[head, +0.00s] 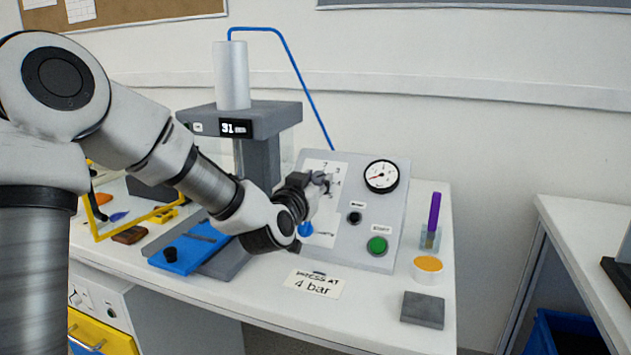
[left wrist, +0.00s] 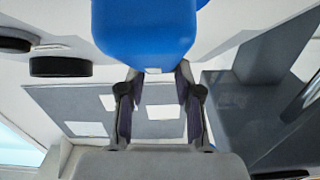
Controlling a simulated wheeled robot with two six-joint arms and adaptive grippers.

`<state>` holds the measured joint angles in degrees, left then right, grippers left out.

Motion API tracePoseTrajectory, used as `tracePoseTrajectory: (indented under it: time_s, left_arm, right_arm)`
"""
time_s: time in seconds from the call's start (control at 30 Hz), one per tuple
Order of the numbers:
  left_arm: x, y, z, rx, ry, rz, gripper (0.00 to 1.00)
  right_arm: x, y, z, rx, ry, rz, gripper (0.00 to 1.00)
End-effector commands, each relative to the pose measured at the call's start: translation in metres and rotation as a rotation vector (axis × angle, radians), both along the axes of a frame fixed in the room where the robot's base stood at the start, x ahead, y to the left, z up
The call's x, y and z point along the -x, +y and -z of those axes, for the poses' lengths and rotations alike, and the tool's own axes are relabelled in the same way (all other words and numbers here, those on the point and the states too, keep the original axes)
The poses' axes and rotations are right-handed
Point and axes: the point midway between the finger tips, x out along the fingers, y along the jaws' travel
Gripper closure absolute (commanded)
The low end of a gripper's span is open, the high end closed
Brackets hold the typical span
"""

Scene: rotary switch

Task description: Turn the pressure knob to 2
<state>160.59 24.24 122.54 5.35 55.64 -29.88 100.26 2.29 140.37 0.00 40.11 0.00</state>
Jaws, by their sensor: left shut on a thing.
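The pressure knob is blue; a part of it (head: 305,229) shows below my left gripper in the head view. In the left wrist view the blue knob (left wrist: 146,30) fills the top middle, with a small white mark at its lower edge. My left gripper (head: 318,183) is in front of the white scale plate (head: 321,236) on the grey panel. It is shut on the knob, a finger on each side in the wrist view. Printed 2, 3 and 4 show at the plate's top; my gripper hides much of the scale, so the knob's setting cannot be read.
A round gauge (head: 381,177), a black button (head: 354,218) and a green button (head: 377,246) are on the panel. The press (head: 257,160) stands behind my arm. A grey block (head: 422,310) lies front right.

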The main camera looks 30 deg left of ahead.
Motion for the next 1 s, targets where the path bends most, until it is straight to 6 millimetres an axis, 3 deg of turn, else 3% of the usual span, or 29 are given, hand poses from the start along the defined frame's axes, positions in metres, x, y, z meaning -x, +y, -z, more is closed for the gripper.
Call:
tracePoseTrajectory:
  time_s: [0.67, 1.0]
  left_arm:
    - [0.0, -0.001, 0.0, 0.02, -0.005, -0.027, 1.0]
    - [-0.001, -0.004, -0.003, 0.116, -0.028, -0.148, 1.0]
  right_arm:
    - [0.0, 0.0, -0.002, 0.0, 0.0, 0.0, 0.51]
    - [0.0, 0.0, -0.014, 0.0, 0.0, 0.0, 0.51]
